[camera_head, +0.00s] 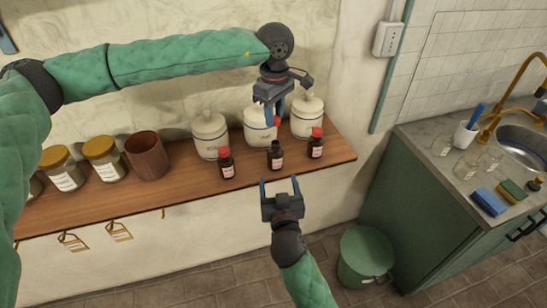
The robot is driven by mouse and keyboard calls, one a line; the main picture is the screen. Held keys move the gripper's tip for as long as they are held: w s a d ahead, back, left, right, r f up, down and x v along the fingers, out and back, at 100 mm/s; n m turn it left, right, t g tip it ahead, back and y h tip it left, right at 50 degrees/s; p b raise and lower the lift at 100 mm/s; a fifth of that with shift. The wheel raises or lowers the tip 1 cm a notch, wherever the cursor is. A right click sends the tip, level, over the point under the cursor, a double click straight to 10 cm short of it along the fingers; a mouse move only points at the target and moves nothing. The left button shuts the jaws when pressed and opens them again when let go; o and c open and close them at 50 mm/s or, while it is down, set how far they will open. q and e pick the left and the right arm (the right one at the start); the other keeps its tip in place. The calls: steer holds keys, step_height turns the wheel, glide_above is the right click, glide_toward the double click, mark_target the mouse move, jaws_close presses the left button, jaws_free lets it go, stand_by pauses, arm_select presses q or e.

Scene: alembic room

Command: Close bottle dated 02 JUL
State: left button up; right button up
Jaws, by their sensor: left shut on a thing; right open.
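Three small dark bottles with pale labels stand upright near the shelf's front edge. The middle bottle (275,156) has a bare dark neck with no cap. The left bottle (226,164) and the right bottle (316,144) wear red caps. The label dates are too small to read. My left gripper (273,118) points down above the middle bottle. It is shut on a red cap (277,121), which is apart from the bottle's neck. My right gripper (280,184) is open and empty, in front of and below the middle bottle, its fingers pointing towards the shelf.
The wooden shelf (190,188) also holds three white lidded jars (210,136) behind the bottles, a brown pot (147,155), and glass jars with yellow lids (102,158) at left. A green bin (365,257) stands on the floor; a sink counter (430,150) is at right.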

arm_select(q)
steer(key=shift+s+d+r, duration=0.15)
steer(key=shift+s+d, duration=0.05)
arm_select(e)
steer(key=w, duration=1)
steer(key=shift+a+r, duration=0.1)
steer(key=shift+a, duration=0.3)
steer(key=shift+w+a, duration=0.1)
steer(key=shift+w, duration=0.45)
steer(key=c, duration=1.5)
arm_select(q)
glide_above(275, 142)
steer(key=shift+f, duration=2.5)
steer(key=shift+f, duration=0.1)
steer(key=shift+f, duration=0.8)
steer(key=shift+f, duration=0.55)
arm_select(e)
jaws_close()
